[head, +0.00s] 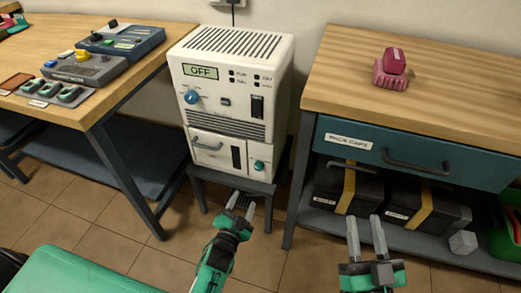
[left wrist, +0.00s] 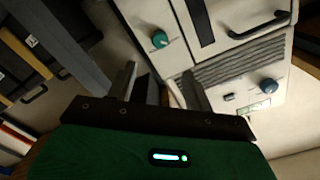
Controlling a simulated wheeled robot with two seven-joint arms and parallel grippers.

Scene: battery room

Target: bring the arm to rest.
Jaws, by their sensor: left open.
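My left gripper (head: 243,200) is in front of the low stand under the white charger cabinet (head: 232,90), with its fingers pointing away from me. In the left wrist view its two dark fingers (left wrist: 160,85) stand apart with nothing held between them, and the cabinet (left wrist: 205,45) fills the upper right, tilted. My right gripper (head: 366,235) is in front of the right bench's lower shelf. Its two grey fingers are apart, and nothing shows between them.
The cabinet's display reads OFF. A left bench (head: 145,40) holds control boxes and small green-topped parts. The right bench (head: 450,85) has a pink object (head: 391,68) on top, a blue drawer (head: 420,155), and black-and-yellow cases (head: 348,190) below. Tiled floor (head: 130,235) lies between.

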